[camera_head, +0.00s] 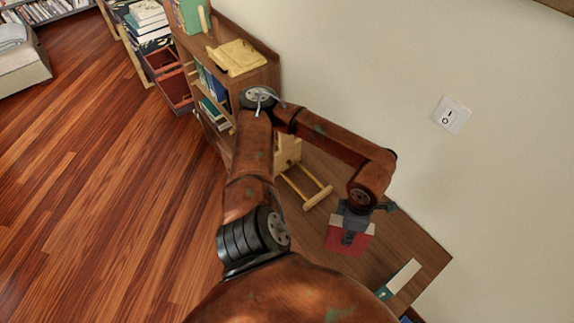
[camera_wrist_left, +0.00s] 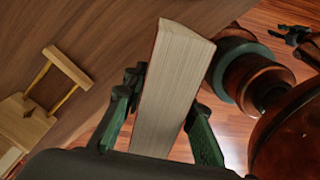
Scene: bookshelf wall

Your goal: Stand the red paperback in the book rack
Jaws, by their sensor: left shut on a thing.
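My left gripper (camera_head: 350,232) is shut on the red paperback (camera_head: 335,239) and holds it over the brown wooden surface. In the left wrist view the paperback (camera_wrist_left: 172,85) shows its pale page edges between the two fingers (camera_wrist_left: 160,118). The book rack (camera_head: 318,198), pale wood with rods and end pieces, stands on the surface to the left of the gripper, partly hidden by my arm. The rack also shows at the left of the left wrist view (camera_wrist_left: 68,66). Dark finger-like parts at the upper right there look like my right gripper (camera_wrist_left: 293,36); their opening is unclear.
A white and teal item (camera_head: 402,279) lies near the right edge of the wooden surface (camera_head: 395,235). A shelf unit with books and a yellow wooden stand (camera_head: 236,57) is beyond the rack. The wall has a switch (camera_head: 452,115). Open floor lies left.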

